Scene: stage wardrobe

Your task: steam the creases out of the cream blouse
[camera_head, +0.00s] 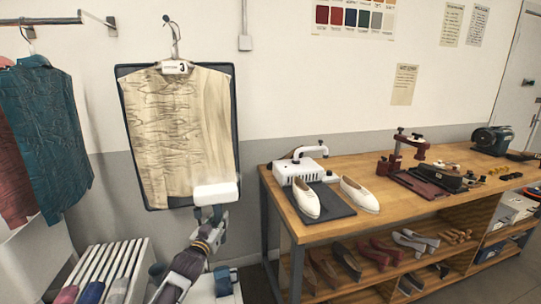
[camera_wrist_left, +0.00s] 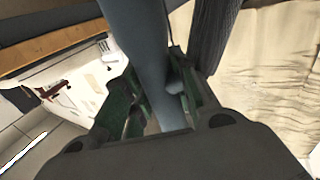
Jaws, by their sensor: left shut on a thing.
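The cream blouse (camera_head: 165,125) hangs on a hook in front of a dark-edged board (camera_head: 121,72), with a numbered tag at its collar. Its left and middle are heavily creased; a strip down its right side looks smoother. My left gripper (camera_head: 212,216) is shut on the handle of a steamer with a white head (camera_head: 216,193). The head is at the blouse's lower right corner, with faint pale haze above it; contact is unclear. In the left wrist view the fingers close around the grey handle (camera_wrist_left: 145,45), and the blouse (camera_wrist_left: 270,75) is at right. My right gripper is not in view.
A teal garment (camera_head: 45,125) hangs on a rail at left. A slatted white rack (camera_head: 120,262) stands below it. A wooden workbench (camera_head: 340,222) at right holds a white machine (camera_head: 300,168), white shoes (camera_head: 360,194) and a red clamp tool (camera_head: 405,148).

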